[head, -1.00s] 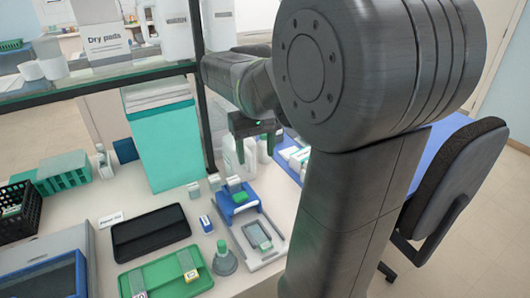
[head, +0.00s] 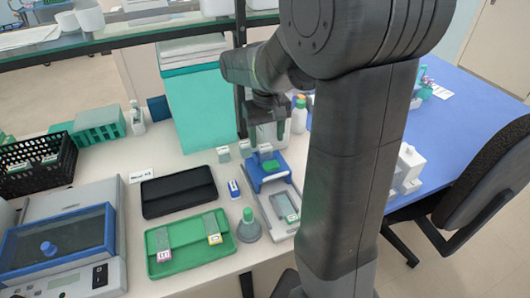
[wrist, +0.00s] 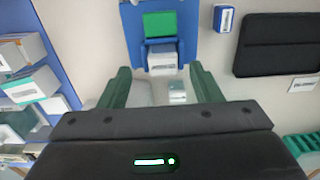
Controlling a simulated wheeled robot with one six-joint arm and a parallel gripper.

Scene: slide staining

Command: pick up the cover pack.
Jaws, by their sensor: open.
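No readable label shows which small box is the cover pack. Two small pale boxes stand behind the blue stand (head: 262,184): one directly behind it (head: 245,149), the other further left (head: 224,154). In the wrist view, the first pale box (wrist: 162,62) is between the open fingertips in the picture, and the second (wrist: 177,92) is nearer my palm. A small blue-and-white box (head: 233,189), also in the wrist view (wrist: 224,18), lies between the stand and the black tray. My gripper (head: 266,138) is open and empty above the table behind the stand.
A black tray (head: 178,193) and a green tray (head: 188,240) with slides lie to the left. White bottles (head: 299,116) stand behind my gripper, and a teal box (head: 192,110) is behind left.

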